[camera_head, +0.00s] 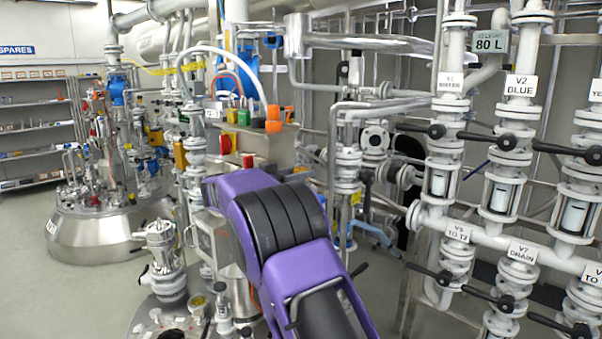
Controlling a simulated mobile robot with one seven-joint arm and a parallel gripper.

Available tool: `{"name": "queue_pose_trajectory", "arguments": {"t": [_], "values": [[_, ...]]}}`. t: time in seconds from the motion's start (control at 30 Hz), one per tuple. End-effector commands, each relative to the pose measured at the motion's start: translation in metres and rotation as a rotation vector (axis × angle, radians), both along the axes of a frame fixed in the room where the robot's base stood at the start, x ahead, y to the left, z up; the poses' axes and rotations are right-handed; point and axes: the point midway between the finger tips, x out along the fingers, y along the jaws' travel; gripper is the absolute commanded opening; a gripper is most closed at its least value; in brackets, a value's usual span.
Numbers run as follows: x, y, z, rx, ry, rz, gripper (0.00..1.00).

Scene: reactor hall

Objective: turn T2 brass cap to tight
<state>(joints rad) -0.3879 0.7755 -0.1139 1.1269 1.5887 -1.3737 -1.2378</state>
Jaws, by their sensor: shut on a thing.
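My purple and black arm (275,225) reaches across the middle of the view, over a steel vessel top (150,310) at the lower left-centre. My gripper is not visible; the arm hides the area around its end. A small round brass-coloured fitting (198,301) sits on the vessel top, left of my arm. I cannot tell whether either is the T2 cap, and no T2 mark is readable on this vessel. What the gripper holds cannot be seen.
A steel flanged fitting (162,250) stands on the vessel's left side. White valve piping with black handles (445,215) fills the right. Another steel vessel (95,225) is at the left, with spares shelves (35,125) behind. Grey floor (45,295) is clear at the lower left.

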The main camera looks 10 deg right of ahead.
Motion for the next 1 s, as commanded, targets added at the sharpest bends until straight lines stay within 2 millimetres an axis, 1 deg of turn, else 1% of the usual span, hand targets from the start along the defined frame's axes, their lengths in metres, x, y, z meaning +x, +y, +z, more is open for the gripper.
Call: {"name": "queue_pose_trajectory", "arguments": {"t": [0.23, 0.27, 0.3, 0.4, 0.67, 0.77, 0.87, 1.0], "values": [[0.0, -0.001, 0.002, -0.002, -0.002, 0.0, 0.0], [0.0, -0.001, 0.002, -0.002, -0.002, 0.0, 0.52], [0.0, -0.001, 0.002, -0.002, -0.002, 0.0, 0.59], [0.0, -0.001, 0.002, -0.002, -0.002, 0.0, 0.76], [0.0, 0.0, 0.001, -0.001, -0.002, 0.001, 0.76], [-0.002, 0.003, 0.001, 0.0, -0.001, 0.002, 0.76], [-0.007, 0.013, 0.001, 0.0, -0.002, 0.003, 0.76], [-0.02, 0.039, 0.0, 0.0, -0.001, 0.005, 0.76]]}}
